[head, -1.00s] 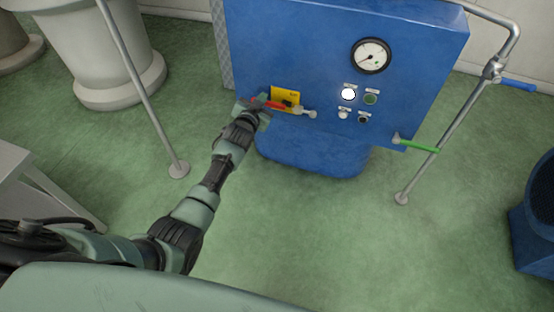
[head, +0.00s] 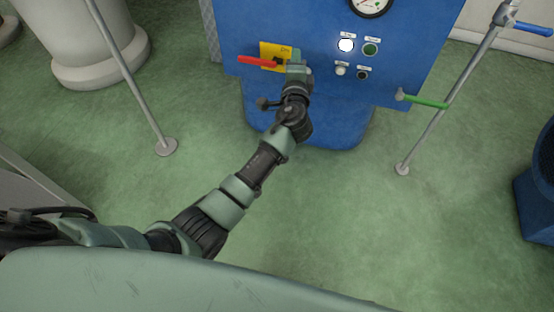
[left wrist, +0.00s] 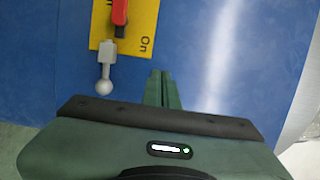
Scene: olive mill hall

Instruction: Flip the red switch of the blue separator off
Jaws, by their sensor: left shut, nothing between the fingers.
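The blue separator (head: 225,50) stands ahead of me. On its front is a yellow plate (head: 286,47) with the red switch (head: 258,61), whose handle points left in the head view. The red switch (left wrist: 119,12) is at the top of the left wrist view, above the "On" lettering on the plate (left wrist: 145,20). My left gripper (head: 297,68) is just right of the plate, apart from the red handle. In the wrist view its fingers (left wrist: 160,88) are together and empty, before blue metal. My right gripper is not in view.
A small grey ball-ended lever (left wrist: 105,72) sits beside the plate, close to my fingers. Buttons (head: 371,49), a gauge (head: 369,3) and a green-handled valve (head: 425,101) are to the right. Grey pipes stand left (head: 135,80) and right (head: 445,95).

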